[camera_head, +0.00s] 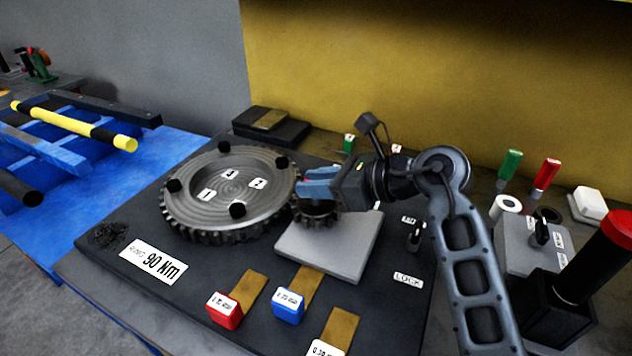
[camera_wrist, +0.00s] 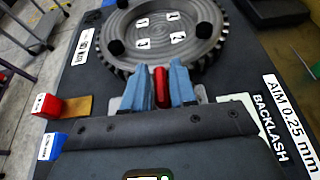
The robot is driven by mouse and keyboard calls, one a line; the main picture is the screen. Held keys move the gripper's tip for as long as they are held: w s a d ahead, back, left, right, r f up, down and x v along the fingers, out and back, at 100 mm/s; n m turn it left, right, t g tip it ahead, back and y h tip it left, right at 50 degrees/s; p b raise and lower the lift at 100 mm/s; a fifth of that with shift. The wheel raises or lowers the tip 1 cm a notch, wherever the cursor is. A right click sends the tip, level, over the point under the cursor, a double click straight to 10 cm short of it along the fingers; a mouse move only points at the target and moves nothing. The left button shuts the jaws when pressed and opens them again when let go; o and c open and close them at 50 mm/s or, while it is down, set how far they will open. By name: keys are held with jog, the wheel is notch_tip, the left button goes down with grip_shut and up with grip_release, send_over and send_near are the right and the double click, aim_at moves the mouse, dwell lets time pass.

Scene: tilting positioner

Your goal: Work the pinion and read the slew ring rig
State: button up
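The slew ring (camera_head: 230,190) is a grey toothed ring with black knobs on its rim and number tags inside. It also shows at the top of the wrist view (camera_wrist: 165,35). The small dark pinion (camera_head: 316,213) sits at the ring's right edge, partly hidden under my gripper (camera_head: 318,184). In the wrist view, the blue fingers of my gripper (camera_wrist: 161,90) stand on both sides of an upright red handle (camera_wrist: 160,84), with no clear gap. A grey plate (camera_head: 330,248) lies in front of the pinion. A "LOCK" label (camera_head: 408,280) is at the right.
Red (camera_head: 224,310) and blue (camera_head: 288,305) labelled blocks with brass strips lie along the front. The wrist view shows a backlash sign (camera_wrist: 288,120) reading "AIM 0.25 mm". A red-capped black post (camera_head: 590,265) stands at the right. A yellow wall (camera_head: 440,70) is behind.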

grip_shut()
jog(key=m+t+p, duration=0.1)
jog(key=t+h+p, duration=0.1)
jog(key=p, duration=0.1)
jog(key=shift+s+r+m+p, duration=0.1)
jog(key=shift+r+m+p, duration=0.2)
jog(key=shift+m, duration=0.1)
jog(key=m+t+h+p, duration=0.1)
jog(key=p, duration=0.2)
jog(key=shift+m, duration=0.3)
jog(key=shift+f+m+t+h+p, duration=0.2)
jog(key=shift+m+t+h+p, duration=0.25)
jog(key=shift+t+p, duration=0.35)
jog(key=shift+f, duration=0.1)
